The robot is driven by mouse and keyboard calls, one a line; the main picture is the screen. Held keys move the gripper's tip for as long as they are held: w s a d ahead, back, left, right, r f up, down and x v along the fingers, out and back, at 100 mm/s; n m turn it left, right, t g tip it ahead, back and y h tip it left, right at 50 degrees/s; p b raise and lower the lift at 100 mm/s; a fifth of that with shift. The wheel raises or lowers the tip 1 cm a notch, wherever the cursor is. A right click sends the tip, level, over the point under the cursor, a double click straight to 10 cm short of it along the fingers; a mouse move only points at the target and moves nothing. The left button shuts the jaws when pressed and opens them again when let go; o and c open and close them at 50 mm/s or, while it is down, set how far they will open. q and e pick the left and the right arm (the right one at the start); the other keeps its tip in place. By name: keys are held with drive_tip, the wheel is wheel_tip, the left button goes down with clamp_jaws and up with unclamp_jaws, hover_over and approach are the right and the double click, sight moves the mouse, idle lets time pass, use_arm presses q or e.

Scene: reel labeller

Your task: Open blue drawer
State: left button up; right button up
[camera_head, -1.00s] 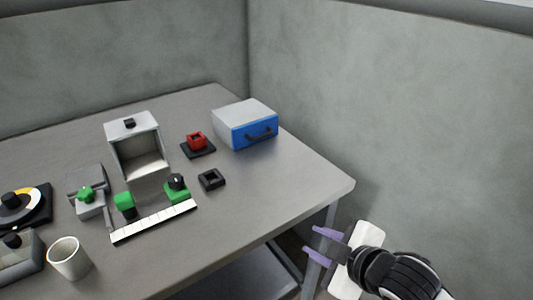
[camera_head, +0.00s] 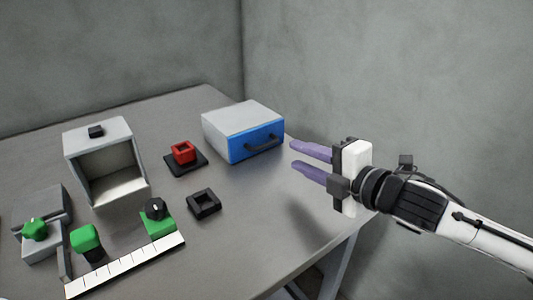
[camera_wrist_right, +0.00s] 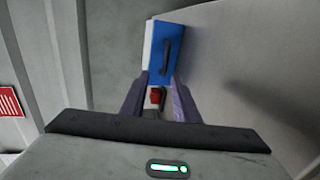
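The blue drawer (camera_head: 243,147) is the front of a light grey box (camera_head: 240,117) at the table's back right. It looks shut, flush with the box. Its dark bar handle (camera_head: 264,142) is on the front. My right gripper (camera_head: 301,159) is open and empty, just right of the drawer and apart from it. In the right wrist view the blue front (camera_wrist_right: 165,54) and its handle (camera_wrist_right: 166,58) lie beyond the two open fingers (camera_wrist_right: 158,97). My left gripper is in no view.
On the grey table (camera_head: 230,215) stand an open grey box (camera_head: 138,158), a red block on a black base (camera_head: 184,154), a black square ring (camera_head: 204,203), green-based knobs (camera_head: 158,222) and a white scale strip (camera_head: 125,267). The table in front of the drawer is clear. A grey wall (camera_head: 420,80) stands behind.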

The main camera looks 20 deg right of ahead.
sight(266, 146)
drive_tip(key=shift+w+f+b, duration=0.25)
drive_tip(key=shift+w+f, duration=0.05)
drive_tip(key=shift+f, duration=0.2)
drive_tip(key=shift+w+f+b, duration=0.2)
drive_tip(key=shift+w+f, duration=0.1)
drive_tip(key=shift+f, duration=0.2)
drive_tip(key=shift+w+a, duration=0.1)
drive_tip(key=shift+w, duration=0.25)
drive_tip(key=x, duration=0.9)
drive_tip(key=shift+w, duration=0.1)
clamp_jaws()
